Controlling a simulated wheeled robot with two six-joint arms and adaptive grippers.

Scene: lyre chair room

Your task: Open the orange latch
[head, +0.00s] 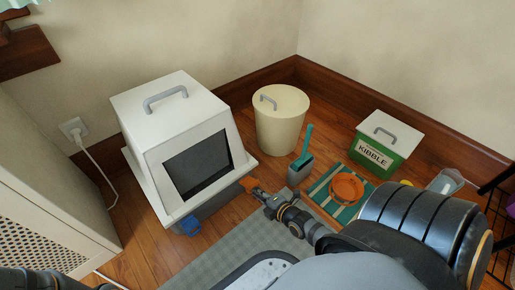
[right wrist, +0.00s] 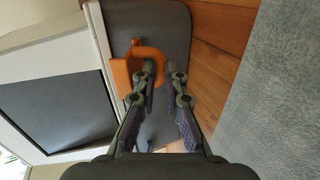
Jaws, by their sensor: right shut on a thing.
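An orange latch (head: 248,184) sits at the right front corner of a white-topped box (head: 160,110) with a grey base. My right gripper (head: 261,194) is at this latch. In the right wrist view the latch (right wrist: 121,76) is a curved orange loop against the grey base. One finger of my right gripper (right wrist: 162,75) is inside the loop and the other is outside it, with the loop's bar between them. A blue latch (head: 190,225) is at the box's front left corner. Part of my left arm shows at the lower left; its gripper is out of view.
A cream bin (head: 281,120), a teal scoop in a holder (head: 300,168), an orange bowl (head: 347,188) on a striped mat (head: 325,201) and a green KIBBLE box (head: 383,147) stand to the right. A grey mat (head: 215,262) lies in front. A cabinet (head: 45,215) is at left.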

